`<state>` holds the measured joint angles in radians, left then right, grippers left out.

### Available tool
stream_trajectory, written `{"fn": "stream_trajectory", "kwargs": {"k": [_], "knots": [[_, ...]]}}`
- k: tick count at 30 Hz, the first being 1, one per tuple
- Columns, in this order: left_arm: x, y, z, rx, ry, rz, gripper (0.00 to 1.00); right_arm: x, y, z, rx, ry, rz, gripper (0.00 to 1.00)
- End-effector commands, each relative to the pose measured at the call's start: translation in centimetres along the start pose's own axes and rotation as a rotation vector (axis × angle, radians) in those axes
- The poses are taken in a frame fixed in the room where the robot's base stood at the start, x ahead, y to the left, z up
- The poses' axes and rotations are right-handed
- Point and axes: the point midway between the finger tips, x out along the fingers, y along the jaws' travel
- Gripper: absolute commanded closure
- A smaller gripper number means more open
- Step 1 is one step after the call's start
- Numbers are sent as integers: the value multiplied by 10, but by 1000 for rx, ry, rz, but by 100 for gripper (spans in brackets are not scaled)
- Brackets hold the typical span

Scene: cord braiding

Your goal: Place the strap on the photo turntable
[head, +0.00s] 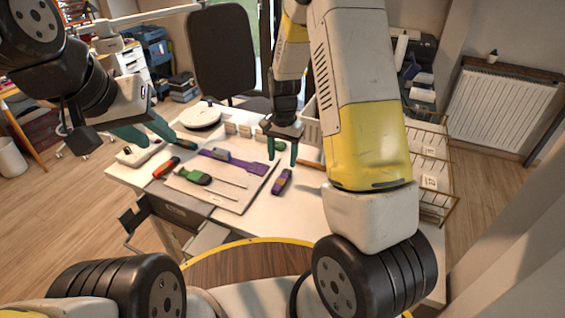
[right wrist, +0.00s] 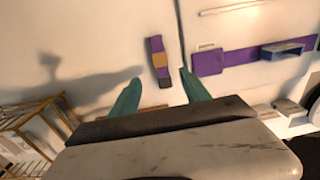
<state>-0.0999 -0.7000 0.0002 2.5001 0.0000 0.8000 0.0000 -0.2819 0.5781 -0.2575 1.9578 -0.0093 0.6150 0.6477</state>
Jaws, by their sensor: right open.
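The strap (head: 282,181) looks like a short purple bundle with an orange band, lying on the white table. In the right wrist view the strap (right wrist: 157,60) lies just beyond and between my fingertips, apart from both. My right gripper (head: 282,155) is open and empty above the table, near the strap; its two teal fingers also show in the right wrist view (right wrist: 160,80). The photo turntable (head: 199,116) is a white round disc at the back left of the table, with nothing large on it. My left gripper (head: 158,141) is open and empty at the table's left side.
A long purple tool with a sliding block (head: 235,163) lies on a pale board (head: 225,196) with a green-handled tool (head: 197,177). A red-and-black tool (head: 165,167) lies to the left. Small pale blocks (head: 238,129) stand beside the turntable. A wire rack (head: 432,165) stands at right.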

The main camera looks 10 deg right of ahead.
Motion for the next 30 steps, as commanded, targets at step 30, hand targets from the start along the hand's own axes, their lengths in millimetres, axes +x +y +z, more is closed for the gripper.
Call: {"fn": "stream_trajectory", "kwargs": {"k": [30], "knots": [[0, 0, 0, 0, 0, 0, 64, 94, -6, -6, 16, -3, 21, 45]]}}
